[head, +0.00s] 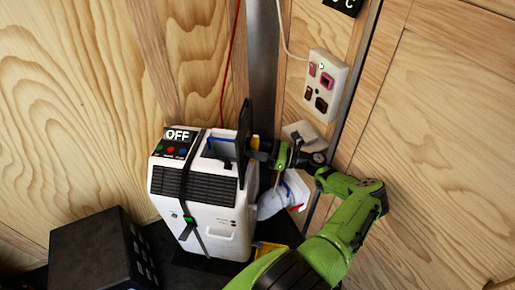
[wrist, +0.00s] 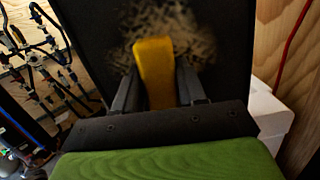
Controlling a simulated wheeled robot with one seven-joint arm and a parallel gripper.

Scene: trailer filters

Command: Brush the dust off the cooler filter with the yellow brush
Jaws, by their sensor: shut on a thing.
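The white cooler (head: 205,205) stands upright with an "OFF" display on its top. The cooler filter (head: 243,135) is a thin dark panel standing upright at the cooler's top right, seen nearly edge-on. In the wrist view the filter (wrist: 85,25) fills the upper middle, with a patch of tan dust (wrist: 195,45) on its face. My gripper (wrist: 158,88) is shut on the yellow brush (wrist: 154,62), which points at the dusty patch. The brush covers part of the dust, and I cannot tell whether its tip touches. In the head view my gripper (head: 262,156) is right of the filter.
A black box (head: 95,250) stands at the lower left. A wall panel with sockets (head: 325,85) is above my arm. A white bag-like item (head: 285,195) and a yellow object (head: 268,247) are right of the cooler. A red cord (head: 230,65) hangs behind.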

